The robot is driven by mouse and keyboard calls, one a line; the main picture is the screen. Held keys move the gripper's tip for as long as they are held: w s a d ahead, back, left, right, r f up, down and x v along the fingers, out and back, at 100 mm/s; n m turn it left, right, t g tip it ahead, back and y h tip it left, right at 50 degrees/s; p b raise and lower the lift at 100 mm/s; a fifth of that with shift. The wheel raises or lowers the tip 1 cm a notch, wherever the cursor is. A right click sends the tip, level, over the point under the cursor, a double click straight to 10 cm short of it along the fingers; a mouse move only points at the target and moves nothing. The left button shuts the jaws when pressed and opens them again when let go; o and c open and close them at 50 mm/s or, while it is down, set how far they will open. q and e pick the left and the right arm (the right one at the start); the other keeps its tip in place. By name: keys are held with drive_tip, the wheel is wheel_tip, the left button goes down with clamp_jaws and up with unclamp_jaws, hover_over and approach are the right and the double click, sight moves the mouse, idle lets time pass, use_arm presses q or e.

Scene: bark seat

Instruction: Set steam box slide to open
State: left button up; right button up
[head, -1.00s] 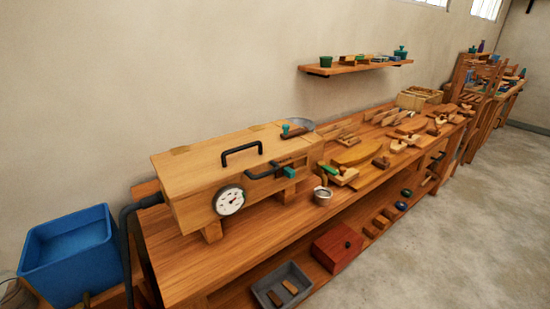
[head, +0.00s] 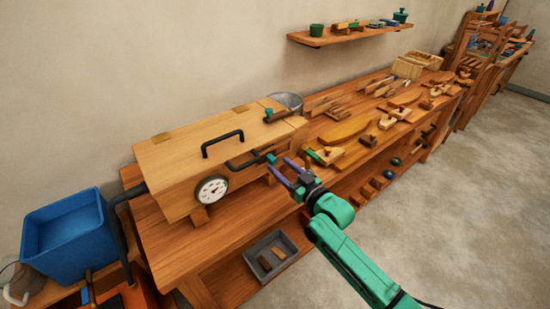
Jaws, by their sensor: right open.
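The steam box (head: 165,160) is a long pale wooden box on the bench at left, with a black handle on top and a round white dial on its near end. A dark bar with a teal knob (head: 271,158) runs along its front side. A second teal knob (head: 268,113) sits with a brown lever on top at the far end; I cannot tell which part is the slide. My right gripper (head: 278,164) is open, its purple fingers close to the front knob; I cannot tell whether they touch it. My left gripper is out of view.
A blue bin (head: 68,245) stands left of the bench. A grey tray (head: 252,268) lies on the lower shelf. Wooden pieces and tools crowd the bench (head: 235,200) to the right. A wall shelf (head: 335,36) hangs behind. The floor at right is clear.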

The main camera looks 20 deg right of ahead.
sight(275, 161)
drive_tip(key=x, duration=0.3)
drive_tip(key=shift+w+a, duration=0.1)
drive_tip(key=shift+a, duration=0.1)
clamp_jaws()
idle(1.2)
